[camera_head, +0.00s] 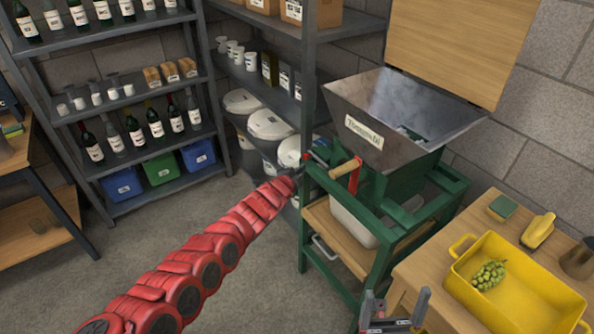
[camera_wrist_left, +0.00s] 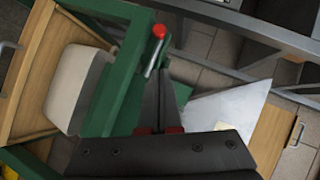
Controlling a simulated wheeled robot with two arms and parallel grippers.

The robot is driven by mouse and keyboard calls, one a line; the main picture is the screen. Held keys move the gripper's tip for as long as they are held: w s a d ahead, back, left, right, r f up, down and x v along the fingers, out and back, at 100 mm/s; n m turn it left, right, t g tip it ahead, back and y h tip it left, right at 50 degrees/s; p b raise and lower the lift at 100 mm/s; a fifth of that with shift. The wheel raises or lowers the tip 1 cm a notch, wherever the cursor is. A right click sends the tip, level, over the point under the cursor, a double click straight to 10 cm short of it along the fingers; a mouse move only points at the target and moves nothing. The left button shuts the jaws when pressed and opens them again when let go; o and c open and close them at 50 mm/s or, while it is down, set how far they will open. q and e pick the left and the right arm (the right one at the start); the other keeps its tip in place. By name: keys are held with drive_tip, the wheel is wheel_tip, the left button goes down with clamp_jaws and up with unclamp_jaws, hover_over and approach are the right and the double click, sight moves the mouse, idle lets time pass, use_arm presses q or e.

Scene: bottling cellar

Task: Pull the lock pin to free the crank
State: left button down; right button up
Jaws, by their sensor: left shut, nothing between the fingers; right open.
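The lock pin (camera_wrist_left: 159,32) shows in the left wrist view as a red ball knob on a short metal shaft at the green frame. My left gripper (camera_wrist_left: 163,72) is shut and empty, with its fingertips close to the pin's shaft; I cannot tell whether they touch. In the head view my left gripper (camera_head: 304,168) is small and dark at the press's left front corner. The crank (camera_head: 355,177) has a red arm and a wooden handle (camera_head: 345,168), on the green press (camera_head: 310,225). My right gripper (camera_head: 394,312) is open and empty at the bottom edge.
A metal hopper (camera_head: 350,100) tops the press. A table at right holds a yellow tray (camera_head: 460,290) with green grapes (camera_head: 489,275). Shelves with bottles and bins (camera_head: 123,184) stand at the back left. The floor (camera_head: 230,210) between is clear.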

use_arm(q)
drive_tip(key=shift+v, duration=1.55)
drive_tip(key=shift+d+r, duration=0.1)
drive_tip(key=shift+r, duration=0.15)
